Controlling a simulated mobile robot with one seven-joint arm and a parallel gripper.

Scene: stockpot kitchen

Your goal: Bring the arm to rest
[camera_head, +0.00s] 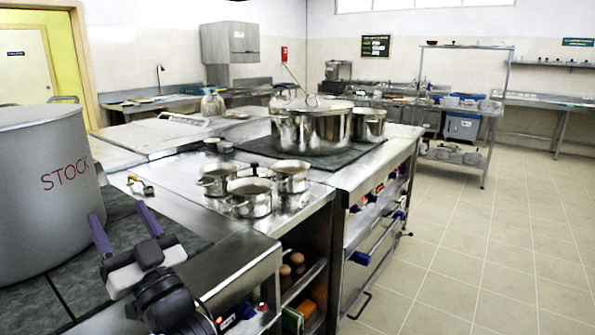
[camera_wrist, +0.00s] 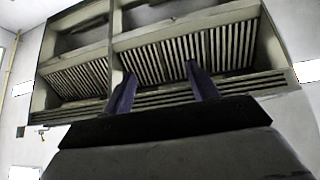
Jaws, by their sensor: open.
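My gripper (camera_head: 122,229) is in the lower left of the head view, with its two purple fingers spread apart and nothing between them. It is raised in front of the large grey pot marked STOCK (camera_head: 45,190), and whether it touches the pot I cannot tell. In the wrist view my gripper (camera_wrist: 158,75) points up towards a slatted metal extractor hood (camera_wrist: 160,55). The fingers are apart and empty there too.
Several small steel pots (camera_head: 252,198) stand on the steel counter to the right of my gripper. A large lidded pot (camera_head: 312,130) stands on the cooktop behind them. Shelves with boxes are under the counter. The tiled floor (camera_head: 480,240) on the right is clear.

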